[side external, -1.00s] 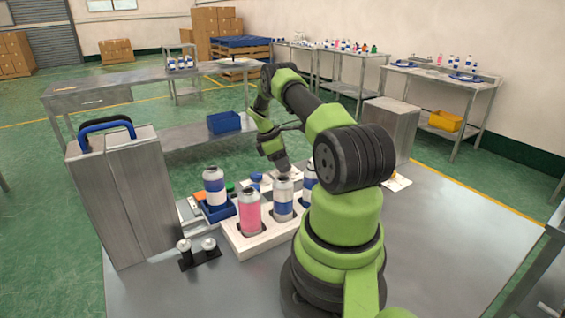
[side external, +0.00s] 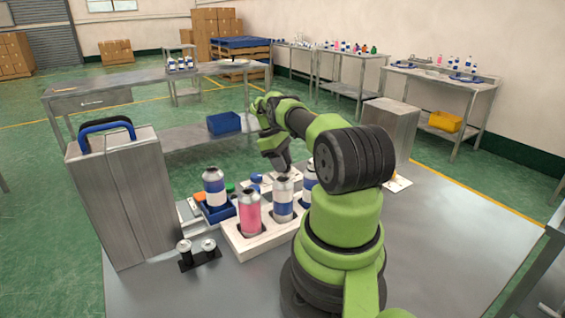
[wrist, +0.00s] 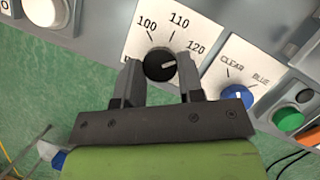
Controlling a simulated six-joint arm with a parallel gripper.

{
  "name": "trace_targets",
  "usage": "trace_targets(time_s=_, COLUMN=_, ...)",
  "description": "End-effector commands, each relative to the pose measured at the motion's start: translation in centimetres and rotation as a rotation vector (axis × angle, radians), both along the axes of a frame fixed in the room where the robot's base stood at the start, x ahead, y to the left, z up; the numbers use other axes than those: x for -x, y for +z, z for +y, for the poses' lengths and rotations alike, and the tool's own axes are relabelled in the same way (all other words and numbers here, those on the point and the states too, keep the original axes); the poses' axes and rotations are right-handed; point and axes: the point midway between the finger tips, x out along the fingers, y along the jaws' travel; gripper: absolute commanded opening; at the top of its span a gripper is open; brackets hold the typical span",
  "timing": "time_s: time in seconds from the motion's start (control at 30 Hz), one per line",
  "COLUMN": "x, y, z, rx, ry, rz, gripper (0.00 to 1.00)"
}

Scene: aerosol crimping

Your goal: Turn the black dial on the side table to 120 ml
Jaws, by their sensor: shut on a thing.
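The black dial (wrist: 157,66) sits on a white scale plate (wrist: 136,43) marked 100, 110 and 120 in the wrist view. Its white pointer line points right, towards the 120 side. My gripper (wrist: 160,63) has one finger on each side of the dial and is shut on it. In the side external view, my gripper's tip is behind the bottles and the dial cannot be made out.
In the wrist view, a blue knob (wrist: 236,99) marked CLEAR and BLUE is right of the dial, then a green button (wrist: 288,119). In the side external view, a white rack (side external: 252,243) holds bottles near my arm.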

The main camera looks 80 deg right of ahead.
Motion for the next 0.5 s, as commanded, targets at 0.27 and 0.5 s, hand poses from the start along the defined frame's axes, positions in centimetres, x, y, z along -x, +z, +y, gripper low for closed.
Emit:
trace_targets(time_s=0.27, x=-0.1, y=-0.03, z=0.09, rx=-0.003, ry=-0.006, rz=-0.003, gripper=0.12)
trace_targets(time_s=0.5, x=-0.09, y=-0.03, z=0.08, rx=-0.003, ry=-0.005, rz=-0.003, gripper=0.58)
